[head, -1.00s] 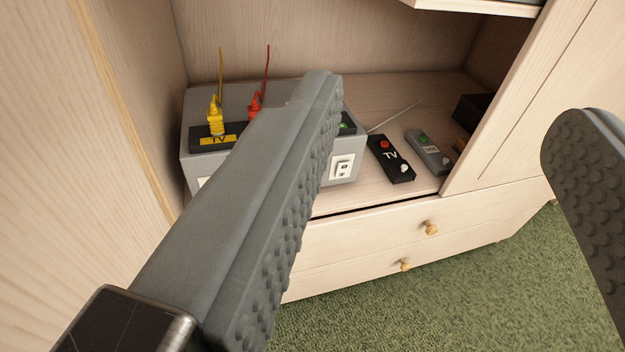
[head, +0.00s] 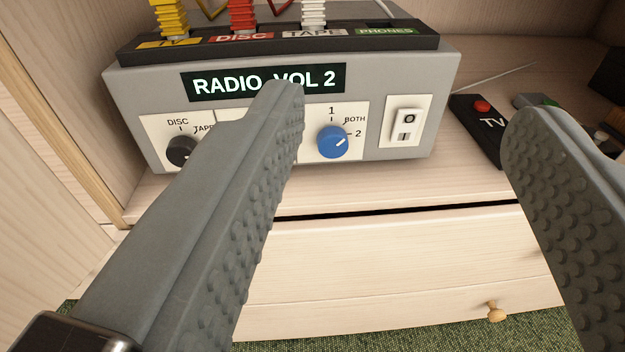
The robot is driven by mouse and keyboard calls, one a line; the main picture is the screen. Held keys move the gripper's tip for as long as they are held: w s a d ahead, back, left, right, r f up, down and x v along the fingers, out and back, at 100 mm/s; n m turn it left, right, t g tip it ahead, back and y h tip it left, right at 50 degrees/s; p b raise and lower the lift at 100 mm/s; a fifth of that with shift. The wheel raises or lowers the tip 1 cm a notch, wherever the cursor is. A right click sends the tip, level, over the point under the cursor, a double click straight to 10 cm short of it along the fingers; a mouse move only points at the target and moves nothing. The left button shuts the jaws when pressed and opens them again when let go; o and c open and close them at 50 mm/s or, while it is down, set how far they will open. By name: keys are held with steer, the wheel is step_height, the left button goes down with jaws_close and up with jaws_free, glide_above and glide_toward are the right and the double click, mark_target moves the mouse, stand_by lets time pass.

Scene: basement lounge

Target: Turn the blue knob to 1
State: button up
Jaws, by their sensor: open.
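The blue knob (head: 331,142) is on the front of a grey box (head: 440,80) in the head view. Labels 1, BOTH and 2 run from above it round to its right. Its white mark points up and right, roughly toward BOTH; I cannot tell the exact setting. My gripper (head: 408,104) is open and empty. Its left finger passes in front of the box just left of the knob, and its right finger is well to the right. The knob shows between them; no contact is visible.
A display (head: 320,80) reads RADIO VOL 2, partly covered by my left finger. A black knob (head: 182,151) is left of that finger. A white switch (head: 404,126) is right of the blue knob. A black TV remote (head: 480,128) lies on the shelf near my right finger.

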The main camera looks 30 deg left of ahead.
mark_target(333, 148)
step_height(333, 148, down, 15)
steer(key=w+a+g+y, duration=0.1)
steer(key=w+y, duration=0.1)
steer(key=y, duration=0.1)
steer(key=x, duration=1.7)
steer(key=shift+s+a+f, duration=0.15)
steer(key=shift+a+f, duration=0.1)
steer(key=shift+f, duration=0.05)
steer(key=c, duration=1)
